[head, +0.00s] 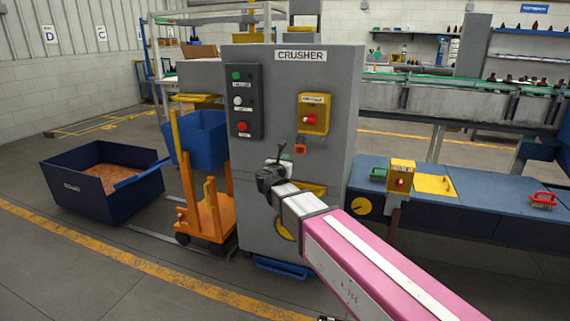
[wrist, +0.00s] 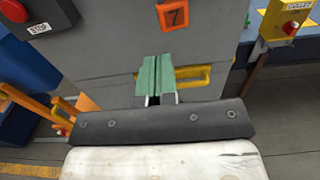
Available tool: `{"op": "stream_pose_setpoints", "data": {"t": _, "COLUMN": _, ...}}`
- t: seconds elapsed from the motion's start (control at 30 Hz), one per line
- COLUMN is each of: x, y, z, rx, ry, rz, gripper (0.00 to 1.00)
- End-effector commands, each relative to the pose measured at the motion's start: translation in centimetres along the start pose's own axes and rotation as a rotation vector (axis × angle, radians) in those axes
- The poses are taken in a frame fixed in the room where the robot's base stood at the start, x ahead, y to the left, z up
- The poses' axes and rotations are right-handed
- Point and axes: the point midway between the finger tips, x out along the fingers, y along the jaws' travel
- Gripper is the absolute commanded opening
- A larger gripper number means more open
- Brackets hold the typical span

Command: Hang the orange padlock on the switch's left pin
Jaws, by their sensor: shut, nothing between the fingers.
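The orange padlock (head: 300,148) is on the front of the grey crusher, just below the left part of the yellow switch box (head: 313,113) with its red knob. In the wrist view its orange body (wrist: 174,14), marked 7, is at the top edge; its shackle is out of frame. In the head view the shackle and left pin are too small to tell how they meet. My gripper (head: 281,150) is in front of the crusher, left of the padlock. Its green fingers (wrist: 158,78) are shut and empty, below the padlock in the wrist view and apart from it.
A black button panel (head: 246,101) is left of the switch. A yellow handle (head: 309,188) sticks out below the padlock. An orange pallet truck (head: 208,215) stands at the left. A second yellow switch box (head: 401,176) stands right, near a blue bench (head: 460,205).

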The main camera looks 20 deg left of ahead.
Motion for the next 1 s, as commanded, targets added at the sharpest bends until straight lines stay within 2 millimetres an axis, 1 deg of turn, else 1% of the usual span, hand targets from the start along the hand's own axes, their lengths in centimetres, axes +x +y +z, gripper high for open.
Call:
{"op": "stream_pose_setpoints", "data": {"t": 0.03, "x": 1.3, "y": 0.1, "z": 0.0, "rx": 0.0, "ry": 0.0, "rz": -0.003, "gripper": 0.0}}
{"op": "stream_pose_setpoints", "data": {"t": 0.2, "x": 4.5, "y": 0.1, "z": 0.0, "rx": 0.0, "ry": 0.0, "rz": -0.003, "gripper": 0.0}}
{"op": "stream_pose_setpoints", "data": {"t": 0.4, "x": 7.6, "y": 0.1, "z": 0.0, "rx": 0.0, "ry": 0.0, "rz": -0.002, "gripper": 0.0}}
{"op": "stream_pose_setpoints", "data": {"t": 0.5, "x": 8.6, "y": 0.0, "z": 0.0, "rx": 0.0, "ry": 0.0, "rz": -0.003, "gripper": 0.0}}
{"op": "stream_pose_setpoints", "data": {"t": 0.7, "x": 9.5, "y": 0.0, "z": 0.0, "rx": 0.0, "ry": 0.0, "rz": -0.001, "gripper": 0.0}}
{"op": "stream_pose_setpoints", "data": {"t": 1.0, "x": 9.5, "y": -0.1, "z": 0.0, "rx": 0.0, "ry": 0.0, "rz": -0.001, "gripper": 0.0}}
